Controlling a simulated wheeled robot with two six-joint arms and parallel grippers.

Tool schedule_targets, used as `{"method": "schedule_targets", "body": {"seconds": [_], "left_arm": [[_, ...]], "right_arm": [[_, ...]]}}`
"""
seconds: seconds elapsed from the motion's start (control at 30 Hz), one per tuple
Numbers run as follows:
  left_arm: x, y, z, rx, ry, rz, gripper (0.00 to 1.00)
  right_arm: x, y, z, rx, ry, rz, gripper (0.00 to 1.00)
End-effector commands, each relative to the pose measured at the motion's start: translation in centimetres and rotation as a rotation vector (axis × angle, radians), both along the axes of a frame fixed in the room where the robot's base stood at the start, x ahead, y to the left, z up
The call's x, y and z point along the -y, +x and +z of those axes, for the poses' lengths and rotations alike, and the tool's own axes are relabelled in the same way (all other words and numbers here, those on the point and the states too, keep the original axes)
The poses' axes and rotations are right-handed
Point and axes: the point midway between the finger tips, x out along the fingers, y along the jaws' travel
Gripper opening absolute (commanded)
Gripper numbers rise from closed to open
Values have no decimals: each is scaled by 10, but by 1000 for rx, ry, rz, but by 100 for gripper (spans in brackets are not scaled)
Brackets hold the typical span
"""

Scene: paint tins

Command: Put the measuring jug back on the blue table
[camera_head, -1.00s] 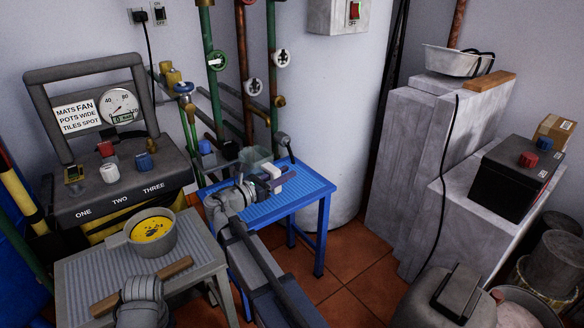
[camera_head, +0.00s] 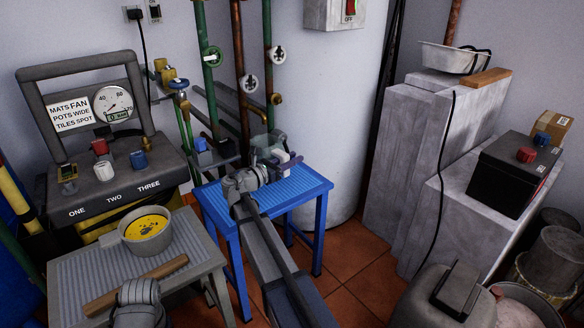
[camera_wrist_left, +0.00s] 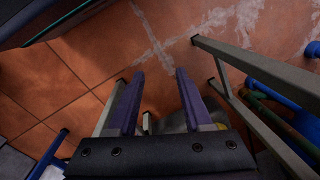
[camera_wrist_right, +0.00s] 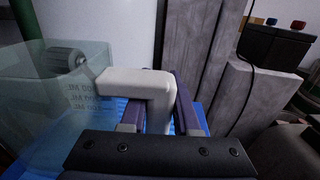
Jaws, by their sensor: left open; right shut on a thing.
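The measuring jug (camera_wrist_right: 60,100) is clear, with a thick pale handle (camera_wrist_right: 140,85) and dark print on its wall. In the head view the jug (camera_head: 268,143) is over the back part of the blue table (camera_head: 308,186), largely behind my right gripper (camera_head: 285,160). That gripper is shut on the jug's handle, one finger on each side in the right wrist view. The jug's base is hidden, so I cannot tell whether it touches the tabletop. My left gripper (camera_wrist_left: 160,74) is open and empty above the tiled floor.
A grey ribbed table (camera_head: 75,268) at the left bears a pan of yellow paint (camera_head: 148,228) and a wooden stick (camera_head: 135,283). Pipes with valves (camera_head: 212,57) rise behind the blue table. The blue table's right part is clear. A grey plinth (camera_head: 410,150) stands further right.

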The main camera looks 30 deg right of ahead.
Motion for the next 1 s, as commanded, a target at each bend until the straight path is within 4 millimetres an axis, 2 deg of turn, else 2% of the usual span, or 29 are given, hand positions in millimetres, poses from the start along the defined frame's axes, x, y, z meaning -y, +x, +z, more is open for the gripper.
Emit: {"method": "schedule_targets", "body": {"seconds": [0.03, 0.07, 0.5, 0.53, 0.77, 1.0], "left_arm": [[0, 0, -14, 1, 0, 0, 50], [0, 0, -16, 1, 0, 0, 50], [0, 0, -19, 1, 0, 0, 50], [0, 0, -18, 1, 0, 0, 50], [0, 0, -17, 1, 0, 0, 50], [0, 0, -17, 1, 0, 0, 50]], "right_arm": [[0, 0, -14, 0, -1, 0, 0], [0, 0, -15, 0, -1, 0, 0], [0, 0, -18, 0, -1, 0, 0], [0, 0, -18, 0, 0, 0, 32], [0, 0, -17, 0, 0, 0, 58], [0, 0, -17, 0, 0, 0, 60]]}}
